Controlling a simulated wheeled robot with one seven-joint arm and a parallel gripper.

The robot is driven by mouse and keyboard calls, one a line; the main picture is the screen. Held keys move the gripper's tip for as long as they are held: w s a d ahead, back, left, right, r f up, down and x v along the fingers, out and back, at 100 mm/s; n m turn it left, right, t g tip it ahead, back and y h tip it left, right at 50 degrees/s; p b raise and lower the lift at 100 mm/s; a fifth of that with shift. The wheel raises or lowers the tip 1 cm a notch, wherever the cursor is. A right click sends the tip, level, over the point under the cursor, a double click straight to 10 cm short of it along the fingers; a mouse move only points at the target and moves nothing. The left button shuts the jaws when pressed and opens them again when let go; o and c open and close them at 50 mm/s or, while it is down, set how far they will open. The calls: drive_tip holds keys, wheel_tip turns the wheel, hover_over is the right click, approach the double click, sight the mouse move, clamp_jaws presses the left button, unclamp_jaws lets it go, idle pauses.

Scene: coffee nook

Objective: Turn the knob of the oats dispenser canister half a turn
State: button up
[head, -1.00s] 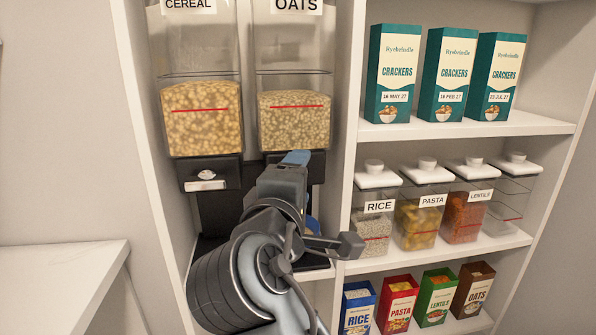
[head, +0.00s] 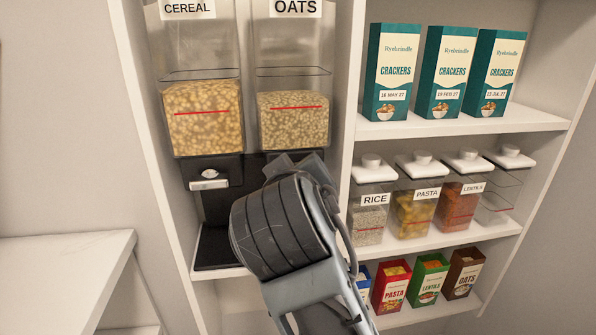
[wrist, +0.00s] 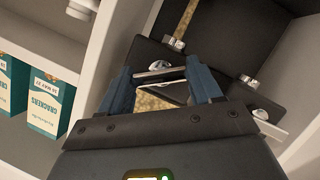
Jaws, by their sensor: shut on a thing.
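The oats dispenser canister (head: 293,120) hangs on the right of the dispenser pair, part full of oats below its label. Its knob, a pale metal bar (wrist: 160,73), shows between my gripper's blue fingers in the wrist view. My gripper (wrist: 160,84) is shut on this knob, one finger on each side, close against the black dispenser base (wrist: 212,52). In the head view my arm hides the knob and fingertips. The knob's exact angle is hard to read.
The cereal canister (head: 201,118) with its own silver knob (head: 208,179) is close on the left. The shelf divider (head: 345,120) is close on the right. Cracker boxes (head: 443,75), a rice jar (head: 371,213) and other jars stand on the right shelves.

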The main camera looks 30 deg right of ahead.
drive_tip(key=m+y, duration=0.3)
drive_tip(key=m, duration=0.1)
drive_tip(key=shift+d+m+p, duration=0.15)
drive_tip(key=shift+m+p, duration=0.15)
drive_tip(key=shift+p, duration=0.05)
drive_tip(key=shift+f, duration=0.1)
idle(0.3)
drive_tip(key=o, duration=1.1)
drive_tip(key=shift+c, duration=0.2)
drive_tip(key=v, duration=0.8)
drive_tip(key=shift+b, duration=0.3)
drive_tip(key=shift+d+f, duration=0.1)
